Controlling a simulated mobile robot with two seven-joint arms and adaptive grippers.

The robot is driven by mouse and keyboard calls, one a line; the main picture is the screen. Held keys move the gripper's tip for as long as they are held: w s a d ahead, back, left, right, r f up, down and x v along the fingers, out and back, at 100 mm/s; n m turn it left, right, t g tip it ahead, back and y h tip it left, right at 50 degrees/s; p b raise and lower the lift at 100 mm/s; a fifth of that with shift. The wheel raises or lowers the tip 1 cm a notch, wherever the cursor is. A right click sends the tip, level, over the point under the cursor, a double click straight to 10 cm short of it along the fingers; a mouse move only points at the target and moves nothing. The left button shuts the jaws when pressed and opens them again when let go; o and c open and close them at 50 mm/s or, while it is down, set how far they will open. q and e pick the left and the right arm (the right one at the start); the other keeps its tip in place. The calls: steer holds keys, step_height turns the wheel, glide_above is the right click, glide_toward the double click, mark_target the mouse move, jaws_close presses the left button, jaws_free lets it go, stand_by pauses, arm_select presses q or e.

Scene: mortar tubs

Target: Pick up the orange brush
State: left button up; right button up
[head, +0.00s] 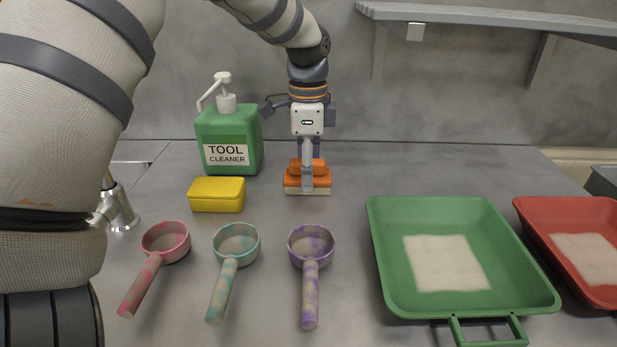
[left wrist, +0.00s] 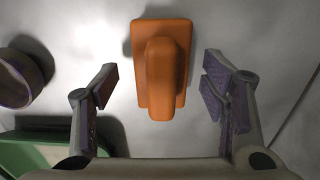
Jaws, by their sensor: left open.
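The orange brush (head: 318,182) sits on the grey counter near the back, with pale bristles below its orange body in the head view. In the left wrist view the brush (left wrist: 163,72) shows from above, with a raised handle along its middle. My left gripper (head: 308,172) comes down over the brush from above and partly hides it in the head view. In the left wrist view my left gripper (left wrist: 160,93) is open, with one finger on each side of the brush's near end and clear gaps to both. My right gripper is not in view.
A yellow sponge (head: 216,195) and a green tool cleaner bottle (head: 229,138) stand left of the brush. Pink (head: 166,241), teal (head: 236,243) and purple (head: 311,246) scoops lie in front. Green (head: 384,260) and red (head: 560,240) tubs are at right. A shelf (head: 490,16) hangs above.

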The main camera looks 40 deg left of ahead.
arm_select(q)
steer(key=shift+f, duration=0.6)
steer(key=c, duration=1.3)
steer(key=shift+r, duration=0.1)
steer(key=shift+r, duration=0.25)
step_height(320, 180, up, 3)
steer(key=shift+d+r, duration=0.1)
steer(key=shift+r, duration=0.05)
steer(key=s+d+r, duration=0.2)
steer(key=d+r, duration=0.1)
steer(key=d, duration=0.1)
steer(key=s+d+r+p, duration=0.1)
steer(key=s+d+r, duration=0.1)
steer(key=d+r, duration=0.1)
steer(key=s+d+r+p, duration=0.1)
steer(key=s+d+r, duration=0.2)
steer(key=d, duration=0.1)
steer(key=shift+d, duration=0.35)
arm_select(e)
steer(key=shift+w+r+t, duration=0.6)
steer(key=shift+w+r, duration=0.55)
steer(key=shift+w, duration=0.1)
